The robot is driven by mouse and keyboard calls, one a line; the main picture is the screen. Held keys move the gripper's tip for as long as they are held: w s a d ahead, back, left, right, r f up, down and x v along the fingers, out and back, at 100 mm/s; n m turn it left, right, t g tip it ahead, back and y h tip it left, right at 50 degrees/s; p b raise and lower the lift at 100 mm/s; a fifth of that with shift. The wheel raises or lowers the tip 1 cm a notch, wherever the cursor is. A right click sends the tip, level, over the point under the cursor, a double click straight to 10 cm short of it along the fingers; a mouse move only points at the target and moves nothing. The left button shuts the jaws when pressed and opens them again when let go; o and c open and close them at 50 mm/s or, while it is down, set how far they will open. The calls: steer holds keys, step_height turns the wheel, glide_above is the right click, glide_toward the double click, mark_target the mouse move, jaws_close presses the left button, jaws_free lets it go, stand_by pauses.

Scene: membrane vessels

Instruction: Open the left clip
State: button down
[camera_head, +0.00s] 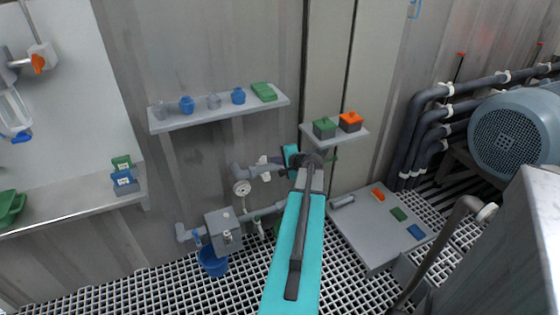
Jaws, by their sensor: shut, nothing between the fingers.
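My turquoise arm reaches from the bottom middle up to the pipework on the far wall. My gripper (281,167) is a small dark shape beyond the arm's end, beside the pipe. It looks shut, with nothing seen in it; its fingertips are partly lost against the pipework. A dark pipe fitting (238,170) lies just left of it, with a small pale part (263,165) that may be a clip. I cannot tell for sure which part is the left clip, nor whether it is open. Whether my gripper touches the fitting is also unclear.
A round gauge (242,188) and a grey valve box (223,232) sit on the pipes, above a blue bucket (212,262). A wall shelf (220,114) with jars is above left. A small shelf (344,137) with two boxes is close right. A blue motor (515,130) stands far right.

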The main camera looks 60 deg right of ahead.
mark_target(264, 157)
steer(key=shift+x, duration=2.7)
steer(key=shift+w+r+p, duration=0.2)
steer(key=shift+w+p, duration=0.05)
steer(key=shift+p, duration=0.4)
